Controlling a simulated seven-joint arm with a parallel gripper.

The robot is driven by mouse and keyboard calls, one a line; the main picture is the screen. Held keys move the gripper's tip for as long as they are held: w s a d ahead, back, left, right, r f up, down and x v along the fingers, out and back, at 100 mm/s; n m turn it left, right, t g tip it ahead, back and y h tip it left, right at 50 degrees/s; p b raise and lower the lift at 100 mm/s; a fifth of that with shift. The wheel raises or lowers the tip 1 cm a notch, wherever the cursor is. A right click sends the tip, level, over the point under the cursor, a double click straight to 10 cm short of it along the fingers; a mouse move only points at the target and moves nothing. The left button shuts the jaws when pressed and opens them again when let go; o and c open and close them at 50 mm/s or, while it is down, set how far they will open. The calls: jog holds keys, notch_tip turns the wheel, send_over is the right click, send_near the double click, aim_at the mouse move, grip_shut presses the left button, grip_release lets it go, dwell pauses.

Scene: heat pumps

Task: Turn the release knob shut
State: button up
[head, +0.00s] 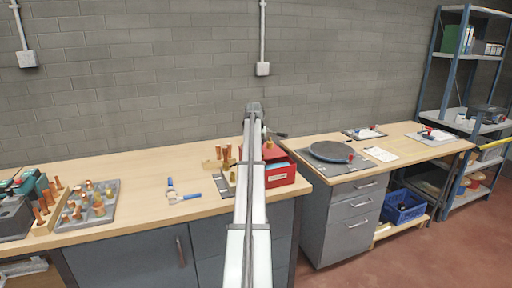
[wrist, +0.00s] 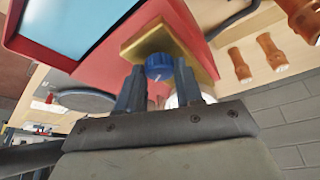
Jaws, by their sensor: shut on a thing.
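A blue knob (wrist: 159,66) sits on a brass plate (wrist: 150,42) on the side of a red unit (wrist: 85,20) in the wrist view. It is the only knob in that view, and I take it as the release knob. My gripper (wrist: 160,80) is shut on it, with one dark finger on each side. The knob's angle is hard to read. In the head view the red unit (head: 281,174) stands on the left bench behind my arm, which hides the knob and my fingers there.
Copper and brass fittings (head: 222,157) stand just left of the red unit. A grey tray of fittings (head: 88,205) is at the left. A round dark plate (head: 331,152) lies on the right bench.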

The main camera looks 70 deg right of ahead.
jog(key=m, duration=0.2)
jog(key=m+g, duration=0.2)
jog(key=m, duration=0.1)
jog(key=shift+w+m, duration=0.25)
jog(key=shift+m, duration=0.05)
dwell(0.5)
jog(key=o, duration=1)
jog(key=shift+o, duration=0.2)
jog(key=shift+r, duration=0.15)
jog(key=v, duration=1.3)
jog(key=shift+w+a+r, duration=0.15)
jog(key=shift+w+r, duration=0.05)
jog(key=shift+r, duration=0.05)
